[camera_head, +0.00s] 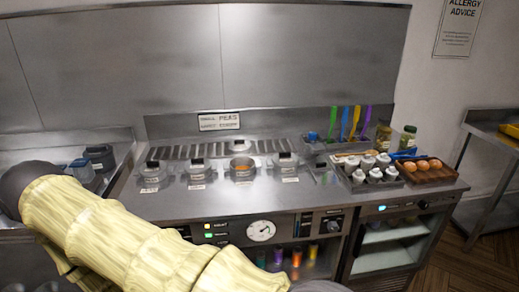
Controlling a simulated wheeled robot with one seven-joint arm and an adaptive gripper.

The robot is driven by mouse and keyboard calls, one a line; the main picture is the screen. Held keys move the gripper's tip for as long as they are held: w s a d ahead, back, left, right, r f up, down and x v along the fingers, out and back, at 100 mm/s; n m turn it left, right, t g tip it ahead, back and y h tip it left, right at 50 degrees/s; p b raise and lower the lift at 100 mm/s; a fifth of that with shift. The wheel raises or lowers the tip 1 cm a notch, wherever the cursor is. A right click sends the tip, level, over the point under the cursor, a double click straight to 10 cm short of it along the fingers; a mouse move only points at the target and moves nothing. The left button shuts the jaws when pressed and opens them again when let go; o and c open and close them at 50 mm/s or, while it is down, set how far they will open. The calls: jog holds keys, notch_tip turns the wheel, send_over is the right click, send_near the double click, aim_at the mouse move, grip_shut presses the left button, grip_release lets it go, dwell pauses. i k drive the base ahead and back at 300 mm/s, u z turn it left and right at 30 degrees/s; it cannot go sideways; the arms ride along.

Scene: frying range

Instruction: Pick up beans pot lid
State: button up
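Several small steel pots stand in a row sunk in the steel counter, each with a small white label too small to read. Lids with black knobs sit on the far-left pot (151,178), the second pot (197,174) and the right pot (286,167). The third pot (242,168) looks uncovered, with orange-brown contents. I cannot tell which pot is the beans pot or which lid is its own. My arm, in a pale yellow ribbed sleeve, crosses the lower left, in front of and left of the pots. My gripper does not show.
A PEAS sign (219,121) stands behind the pots. To the right are colored-handled utensils (346,122), white-capped bottles (374,172), jars (407,137) and a tray (437,177) of round orange-brown items. Dark containers (99,155) stand at left. The counter front (230,204) is clear.

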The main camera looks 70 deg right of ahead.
aim_at(230, 145)
jog(key=z, duration=0.05)
jog(key=k, duration=0.1)
jog(key=z, duration=1.05)
